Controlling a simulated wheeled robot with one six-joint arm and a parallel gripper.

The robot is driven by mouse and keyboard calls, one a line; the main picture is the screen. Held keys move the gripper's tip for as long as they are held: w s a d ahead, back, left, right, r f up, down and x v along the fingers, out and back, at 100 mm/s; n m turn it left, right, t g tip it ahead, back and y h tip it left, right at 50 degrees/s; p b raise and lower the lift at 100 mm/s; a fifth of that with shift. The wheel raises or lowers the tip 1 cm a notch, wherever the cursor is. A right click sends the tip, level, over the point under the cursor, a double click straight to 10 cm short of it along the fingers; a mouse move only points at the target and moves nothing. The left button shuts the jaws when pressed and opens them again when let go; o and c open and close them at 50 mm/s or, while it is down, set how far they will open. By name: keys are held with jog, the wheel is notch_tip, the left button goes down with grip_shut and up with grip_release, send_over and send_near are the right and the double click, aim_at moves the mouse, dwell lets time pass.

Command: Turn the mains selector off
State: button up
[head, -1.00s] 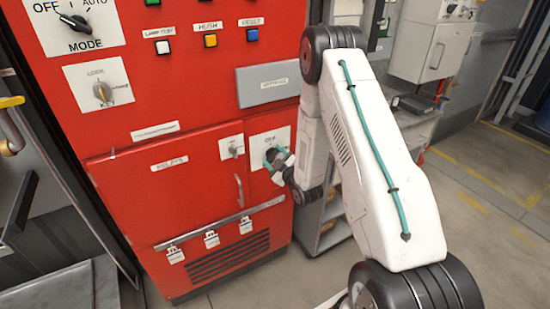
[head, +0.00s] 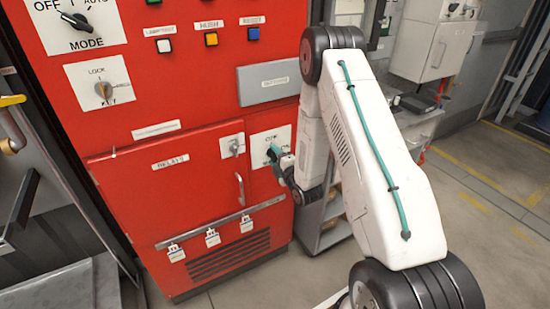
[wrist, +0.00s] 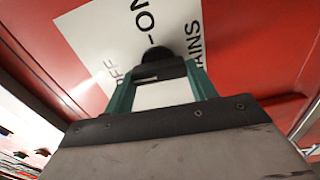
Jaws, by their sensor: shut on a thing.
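The mains selector is a black knob (wrist: 154,54) on a white plate (head: 262,142) at the right of the red cabinet's lower part. In the wrist view the plate (wrist: 95,40) reads OFF, ON and MAINS. My gripper (wrist: 155,80) has its teal fingers on either side of the knob and is shut on it. In the head view my gripper (head: 277,157) is at the plate and hides the knob. Which mark the knob points to cannot be made out.
A smaller switch (head: 232,146) and a door handle (head: 240,189) are just left of the plate. Padlocks (head: 212,238) hang from a bar below. A grey shelf unit (head: 330,222) stands right of the cabinet, behind my arm. Open floor (head: 470,200) lies farther right.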

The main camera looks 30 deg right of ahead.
jog(key=shift+n, duration=0.3)
jog(key=shift+f, duration=0.1)
jog(key=o, duration=1)
jog(key=s, duration=0.8)
